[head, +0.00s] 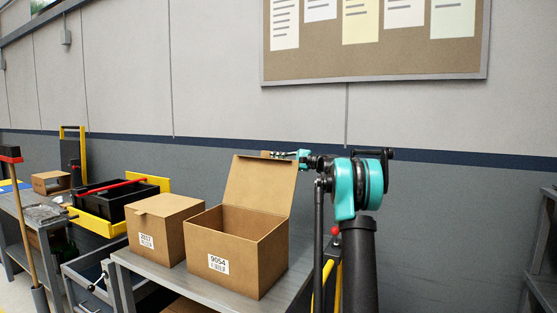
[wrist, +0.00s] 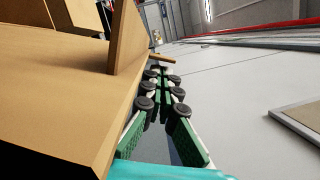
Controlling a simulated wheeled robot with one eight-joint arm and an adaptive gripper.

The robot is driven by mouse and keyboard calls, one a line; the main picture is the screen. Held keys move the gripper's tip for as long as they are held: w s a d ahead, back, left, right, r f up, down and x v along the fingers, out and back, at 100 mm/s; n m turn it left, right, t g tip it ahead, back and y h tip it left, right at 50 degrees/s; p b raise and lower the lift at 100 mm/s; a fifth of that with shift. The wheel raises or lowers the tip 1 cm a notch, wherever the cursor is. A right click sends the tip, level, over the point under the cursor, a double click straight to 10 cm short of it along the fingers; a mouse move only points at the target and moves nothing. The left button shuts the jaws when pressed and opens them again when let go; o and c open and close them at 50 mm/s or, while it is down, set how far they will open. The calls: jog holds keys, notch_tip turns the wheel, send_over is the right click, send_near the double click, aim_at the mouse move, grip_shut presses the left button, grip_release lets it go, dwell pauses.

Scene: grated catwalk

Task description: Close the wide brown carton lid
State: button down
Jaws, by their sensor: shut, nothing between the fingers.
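The wide brown carton (head: 230,252), labelled 9054, stands on a grey bench with its top open. Its lid (head: 262,184) is hinged at the back and stands up, leaning slightly backward. My gripper (head: 272,154) is at the lid's top edge, partly hidden behind it; contact cannot be told. In the wrist view my gripper (wrist: 163,76) has green fingers with dark rollers, shut and empty. A large brown cardboard surface (wrist: 60,95) fills the left of that view, close beside the fingers. A thin upright brown panel (wrist: 125,38) rises there.
A smaller closed carton (head: 165,228) stands just left of the open one. A yellow and black toolbox (head: 115,208) and a broom (head: 20,215) are farther left. The bench's bare front edge (head: 190,288) shows. A pinboard (head: 372,62) hangs on the wall; wall space at right is clear.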

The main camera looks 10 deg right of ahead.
jog(key=shift+s+a+r, duration=0.1)
jog(key=shift+s, duration=0.1)
dwell(0.3)
jog(key=shift+s+a+r+n, duration=0.25)
jog(key=shift+s+a+n, duration=0.05)
jog(key=s+a+n+g+h, duration=0.1)
jog(key=s+a+n, duration=0.4)
jog(key=s+a, duration=0.3)
jog(key=s+a+n+h, duration=0.1)
jog(key=s+a+n, duration=0.4)
jog(key=s, duration=0.5)
jog(key=s+a+f+n+t+h, duration=0.1)
jog(key=s+a+f+n, duration=0.3)
jog(key=f, duration=0.5)
jog(key=s+a+f+n+h, duration=0.2)
jog(key=s+a+f+n, duration=0.2)
jog(key=f, duration=0.6)
jog(key=shift+s+f+n+t, duration=0.15)
jog(key=shift+s+n+t, duration=0.25)
jog(key=shift+s, duration=0.65)
jog(key=shift+a, duration=0.1)
